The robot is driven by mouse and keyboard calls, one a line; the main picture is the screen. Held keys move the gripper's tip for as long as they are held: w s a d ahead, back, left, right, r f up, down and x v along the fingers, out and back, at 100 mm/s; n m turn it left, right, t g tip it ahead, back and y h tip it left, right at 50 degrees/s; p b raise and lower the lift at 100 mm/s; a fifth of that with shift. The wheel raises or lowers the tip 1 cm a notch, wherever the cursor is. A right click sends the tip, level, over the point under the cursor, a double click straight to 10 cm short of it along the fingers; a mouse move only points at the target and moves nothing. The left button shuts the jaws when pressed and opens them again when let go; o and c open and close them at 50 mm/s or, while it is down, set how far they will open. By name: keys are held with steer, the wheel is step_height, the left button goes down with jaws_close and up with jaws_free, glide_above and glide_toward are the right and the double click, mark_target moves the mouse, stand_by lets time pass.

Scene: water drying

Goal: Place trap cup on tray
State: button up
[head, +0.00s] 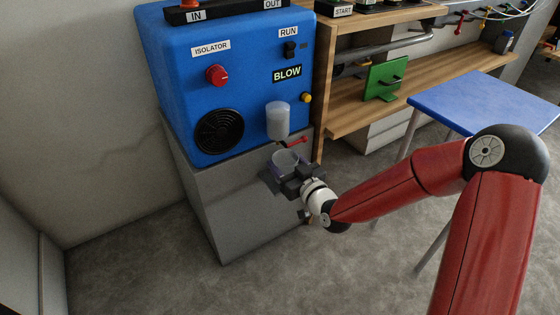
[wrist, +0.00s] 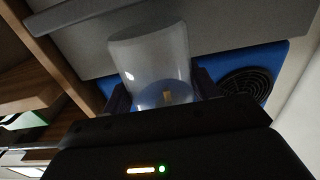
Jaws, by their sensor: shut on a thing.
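A clear, open-topped cup (head: 286,158), which I take to be the trap cup, is held by my gripper (head: 287,170) in front of the blue machine. My gripper is shut on the cup's sides. In the wrist view the translucent cup (wrist: 150,55) sits between the two dark fingers, with a small tan spot near its lower part. A white translucent cylinder (head: 278,122) is on the machine's front, just above the held cup. I cannot pick out a tray for certain; a blue tabletop (head: 485,100) stands at the right.
The blue machine (head: 190,80) stands on a grey plinth (head: 235,215). A red lever (head: 298,140) is close by the held cup. A wooden bench (head: 350,112) with a green bracket (head: 384,78) is to the right. The floor (head: 130,270) at the front left is clear.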

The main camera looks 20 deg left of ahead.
mark_target(279, 160)
steer(key=x, duration=0.3)
steer(key=shift+f, duration=0.75)
steer(key=shift+f+b, duration=0.15)
steer(key=shift+b, duration=0.15)
steer(key=o, duration=1)
steer(key=shift+o, duration=0.2)
